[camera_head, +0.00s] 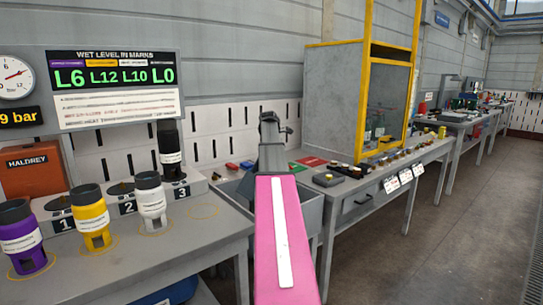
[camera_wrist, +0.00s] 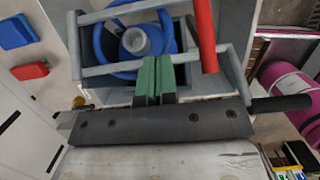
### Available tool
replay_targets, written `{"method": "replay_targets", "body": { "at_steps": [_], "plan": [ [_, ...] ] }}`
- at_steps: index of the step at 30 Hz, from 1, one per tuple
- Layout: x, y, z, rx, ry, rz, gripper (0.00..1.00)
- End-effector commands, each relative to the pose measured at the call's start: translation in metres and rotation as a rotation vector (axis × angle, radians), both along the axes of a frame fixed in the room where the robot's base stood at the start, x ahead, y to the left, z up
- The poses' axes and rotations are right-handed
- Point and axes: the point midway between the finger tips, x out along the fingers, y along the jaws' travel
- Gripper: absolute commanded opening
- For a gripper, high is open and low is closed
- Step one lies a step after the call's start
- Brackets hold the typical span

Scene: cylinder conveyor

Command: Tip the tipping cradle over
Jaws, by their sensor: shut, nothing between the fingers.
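In the wrist view a grey bar frame, which looks like the tipping cradle (camera_wrist: 130,66), lies just beyond my fingers. A blue ring-shaped part with a grey hub (camera_wrist: 138,40) sits within it, and a red bar (camera_wrist: 205,35) stands at its right. My gripper (camera_wrist: 155,78) has its green fingers shut together with nothing between them. The fingertips are close to the frame's near bar; I cannot tell whether they touch. In the head view my gripper (camera_head: 271,122) is over the back of the bench, and I cannot make out the cradle there.
Purple (camera_head: 22,236), yellow (camera_head: 91,216) and white (camera_head: 150,199) cylinders stand on the left bench; a black one (camera_head: 170,149) stands behind. A grey bin (camera_head: 233,194) lies beside my arm. A yellow-framed cabinet (camera_head: 362,95) stands right. The floor at right is clear.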

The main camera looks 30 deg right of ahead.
Motion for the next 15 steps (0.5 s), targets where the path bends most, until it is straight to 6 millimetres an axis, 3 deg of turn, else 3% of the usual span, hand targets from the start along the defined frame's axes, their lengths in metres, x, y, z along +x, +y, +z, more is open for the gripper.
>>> {"method": "replay_targets", "body": {
  "at_steps": [15],
  "plan": [
    [0.005,-0.036,-0.017,-0.002,0.0,-0.001,0.0]
  ]
}}
